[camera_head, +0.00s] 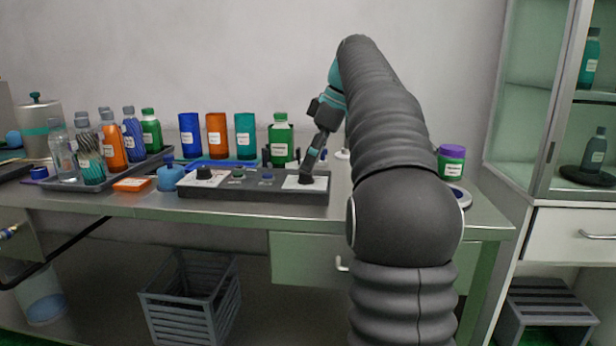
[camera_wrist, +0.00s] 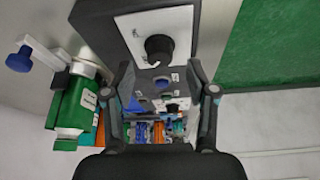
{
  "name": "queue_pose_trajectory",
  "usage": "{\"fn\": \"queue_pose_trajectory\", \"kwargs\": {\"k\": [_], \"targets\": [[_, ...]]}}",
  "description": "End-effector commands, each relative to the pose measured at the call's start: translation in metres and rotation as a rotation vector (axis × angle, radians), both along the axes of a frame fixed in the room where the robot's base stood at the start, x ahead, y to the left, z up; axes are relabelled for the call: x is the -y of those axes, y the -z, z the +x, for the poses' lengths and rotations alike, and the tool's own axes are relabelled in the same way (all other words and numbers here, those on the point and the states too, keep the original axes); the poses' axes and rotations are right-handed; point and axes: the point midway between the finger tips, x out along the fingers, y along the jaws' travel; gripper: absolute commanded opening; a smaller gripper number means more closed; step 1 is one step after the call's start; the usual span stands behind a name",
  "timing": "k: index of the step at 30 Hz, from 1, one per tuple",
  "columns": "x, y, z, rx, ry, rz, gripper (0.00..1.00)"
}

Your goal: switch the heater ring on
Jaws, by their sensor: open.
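A long dark control panel (camera_head: 255,192) lies along the front of the steel bench. It has a black knob on a white plate at its left end (camera_head: 204,173) and another black knob (camera_head: 306,179) on a white plate at its right end. Small green and blue buttons (camera_head: 265,177) sit between them. The labels are too small to read. My gripper (camera_head: 311,166) points down over the right-end knob. In the wrist view, my gripper (camera_wrist: 161,70) is open and empty, with the knob (camera_wrist: 159,48) just beyond the fingertips, roughly centred between them. I cannot tell whether they touch.
A green bottle (camera_head: 281,143) stands behind the panel's right part, close to my gripper. Blue, orange and teal cylinders (camera_head: 216,137) stand behind the panel. A tray (camera_head: 93,180) of bottles is at left. A green jar with a purple lid (camera_head: 451,163) stands right of my arm.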

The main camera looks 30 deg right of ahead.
Motion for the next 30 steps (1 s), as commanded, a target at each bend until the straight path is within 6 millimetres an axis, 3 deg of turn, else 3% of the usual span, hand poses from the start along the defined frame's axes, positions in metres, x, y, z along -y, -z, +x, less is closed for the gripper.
{"fn": "queue_pose_trajectory", "kwargs": {"k": [6, 17, 18, 25, 30], "targets": [[-0.007, 0.023, 0.006, 0.0, 0.001, 0.0, 0.57], [-0.008, 0.026, 0.007, 0.0, 0.001, 0.0, 0.57], [-0.008, 0.026, 0.007, 0.0, 0.001, 0.0, 0.55], [-0.008, 0.026, 0.007, 0.0, 0.001, 0.0, 0.0], [-0.008, 0.026, 0.007, 0.001, 0.004, 0.0, 0.0]]}}
